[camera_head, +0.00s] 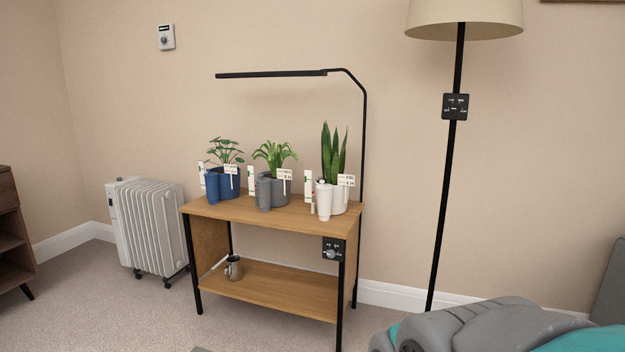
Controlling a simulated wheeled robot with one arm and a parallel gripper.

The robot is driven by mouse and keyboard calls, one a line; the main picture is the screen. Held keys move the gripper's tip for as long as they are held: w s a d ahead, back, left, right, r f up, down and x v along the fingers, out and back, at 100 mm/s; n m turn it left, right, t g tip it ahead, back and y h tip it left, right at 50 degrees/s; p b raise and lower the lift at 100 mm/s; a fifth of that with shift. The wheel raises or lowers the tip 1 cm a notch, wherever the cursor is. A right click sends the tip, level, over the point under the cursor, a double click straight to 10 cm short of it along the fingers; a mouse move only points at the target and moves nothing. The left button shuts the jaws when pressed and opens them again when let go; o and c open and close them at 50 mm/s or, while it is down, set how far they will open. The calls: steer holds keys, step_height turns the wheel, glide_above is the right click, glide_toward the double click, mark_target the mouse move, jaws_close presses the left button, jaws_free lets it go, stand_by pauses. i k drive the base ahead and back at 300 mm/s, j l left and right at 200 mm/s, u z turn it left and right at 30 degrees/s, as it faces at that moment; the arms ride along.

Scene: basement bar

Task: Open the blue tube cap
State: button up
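A blue tube (212,187) stands upright at the left of the wooden stand's top, in front of a blue pot (228,181) with a round-leaved plant. Its cap cannot be made out at this size, so I cannot tell whether it is open. A grey tube (264,194) stands by a grey pot in the middle, and a white tube (324,202) by a white pot on the right. My gripper is not in view; only part of my grey and teal arm shows at the lower right, well away from the tubes.
The wooden stand (235,211) carries the pots, with white tags beside them, under a black lamp bar (272,74). A small metal jug (233,268) sits on its lower shelf. A white radiator (152,228) stands left; a floor lamp (447,190) stands right. Carpet in front is clear.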

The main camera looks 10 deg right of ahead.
mark_target(209, 174)
steer(key=i+j+u, duration=0.1)
steer(key=i, duration=0.45)
steer(key=i+j, duration=0.15)
steer(key=i, duration=0.45)
steer(key=k+j+u, duration=0.05)
